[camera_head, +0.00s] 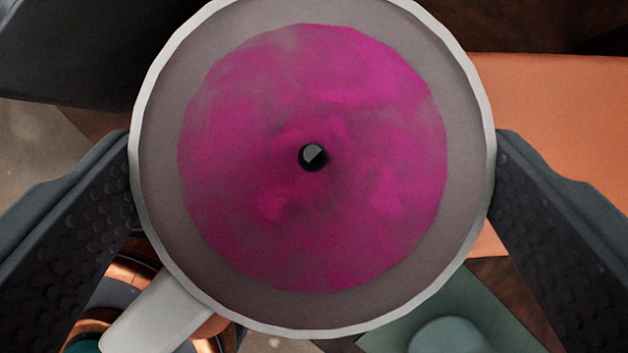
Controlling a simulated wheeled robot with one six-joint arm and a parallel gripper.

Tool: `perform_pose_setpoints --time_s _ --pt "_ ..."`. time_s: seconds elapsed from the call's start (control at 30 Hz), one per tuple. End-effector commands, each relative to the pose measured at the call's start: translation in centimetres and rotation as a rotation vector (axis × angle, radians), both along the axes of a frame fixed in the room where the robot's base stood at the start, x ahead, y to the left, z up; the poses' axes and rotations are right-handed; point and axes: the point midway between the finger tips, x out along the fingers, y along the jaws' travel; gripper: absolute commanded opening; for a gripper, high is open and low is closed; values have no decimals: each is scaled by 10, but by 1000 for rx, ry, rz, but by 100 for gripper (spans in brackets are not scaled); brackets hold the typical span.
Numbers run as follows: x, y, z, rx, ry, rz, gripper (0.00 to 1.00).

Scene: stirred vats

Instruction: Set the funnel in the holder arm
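The funnel (312,225) fills the middle of the view, seen from above into its mouth. It has a pale grey rim, a grey inner wall with a large magenta stain, and a small dark round hole at its centre. A light grey tab or handle sticks out from its lower left. My gripper (313,145) has one dark finger on each side, both against the funnel's rim, so it is shut on the funnel. The funnel's underside and spout are hidden. I cannot make out the holder arm; it may be hidden below the funnel.
An orange flat surface (560,140) lies at the right. A grey-green block with a rounded knob (447,335) is at the lower right. Copper-coloured round parts (140,272) show at the lower left. A dark shape (70,50) fills the upper left.

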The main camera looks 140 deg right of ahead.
Motion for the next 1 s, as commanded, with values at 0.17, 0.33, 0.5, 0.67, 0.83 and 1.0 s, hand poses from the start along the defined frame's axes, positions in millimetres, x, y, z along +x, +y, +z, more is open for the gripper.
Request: perform_pose_setpoints --time_s 0.17,0.33,0.5,0.67,0.83,1.0 --pt "-2 -1 -2 0 4 1 65" --pt "-3 -1 -3 1 5 1 65" --pt "-3 -1 -3 1 5 1 100" --pt "-3 -1 -2 1 4 1 100" --pt "-4 -3 4 1 2 1 100" --pt "-13 -13 24 0 0 -1 100"
